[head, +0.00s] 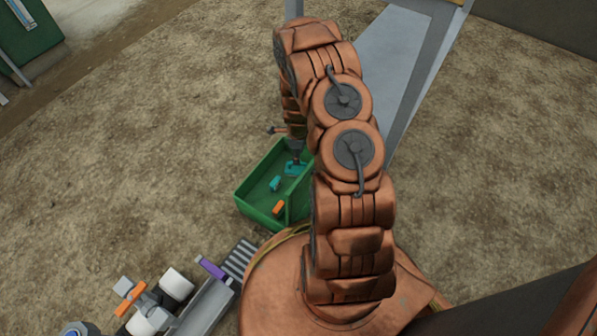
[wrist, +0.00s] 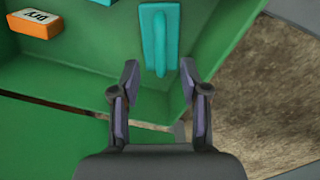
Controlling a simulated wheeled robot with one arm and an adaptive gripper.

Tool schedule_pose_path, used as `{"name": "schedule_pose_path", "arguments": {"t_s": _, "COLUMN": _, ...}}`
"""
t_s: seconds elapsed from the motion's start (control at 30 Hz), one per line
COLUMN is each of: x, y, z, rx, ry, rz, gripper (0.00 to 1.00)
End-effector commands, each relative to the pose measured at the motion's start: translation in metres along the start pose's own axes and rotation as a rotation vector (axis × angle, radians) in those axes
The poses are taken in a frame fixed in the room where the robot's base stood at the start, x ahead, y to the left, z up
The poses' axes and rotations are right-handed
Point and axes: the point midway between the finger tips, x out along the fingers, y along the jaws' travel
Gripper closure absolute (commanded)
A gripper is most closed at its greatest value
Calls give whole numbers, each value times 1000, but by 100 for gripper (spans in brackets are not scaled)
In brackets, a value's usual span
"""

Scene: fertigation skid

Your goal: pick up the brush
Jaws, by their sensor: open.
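A teal piece with a flat body and a raised bar along it, which looks like the brush (wrist: 160,30), lies in the green crate (wrist: 225,30). In the head view the brush (head: 294,169) shows in the crate's far right part (head: 244,207), partly under my gripper (head: 296,150). In the wrist view my gripper (wrist: 159,75) is open and empty. Its two fingers stand either side of the line of the brush, and the brush's near end reaches between the fingertips. I cannot tell the height left between them.
An orange block (wrist: 35,23) with dark lettering and another teal piece (head: 274,183) also lie in the crate. The crate's walls stand close around my gripper. A skid with white cylinders (head: 176,284) is at lower left. Bare ground lies beyond.

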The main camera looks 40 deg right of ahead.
Motion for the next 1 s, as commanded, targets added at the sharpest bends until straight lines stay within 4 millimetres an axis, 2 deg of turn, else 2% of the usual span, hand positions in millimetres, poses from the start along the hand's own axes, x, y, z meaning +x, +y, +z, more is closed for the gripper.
{"name": "schedule_pose_path", "arguments": {"t_s": 0.03, "x": 7, "y": 0, "z": 0, "rx": 0, "ry": 0, "rz": 1, "gripper": 55}}
{"name": "schedule_pose_path", "arguments": {"t_s": 0.27, "x": 22, "y": -1, "z": -1, "rx": -2, "ry": 0, "rz": -1, "gripper": 55}}
{"name": "schedule_pose_path", "arguments": {"t_s": 0.6, "x": 64, "y": 0, "z": -3, "rx": -4, "ry": 0, "rz": 1, "gripper": 55}}
{"name": "schedule_pose_path", "arguments": {"t_s": 0.87, "x": 63, "y": -1, "z": -3, "rx": -3, "ry": 0, "rz": -1, "gripper": 55}}
{"name": "schedule_pose_path", "arguments": {"t_s": 1.0, "x": 63, "y": -1, "z": -3, "rx": -3, "ry": 0, "rz": 0, "gripper": 70}}
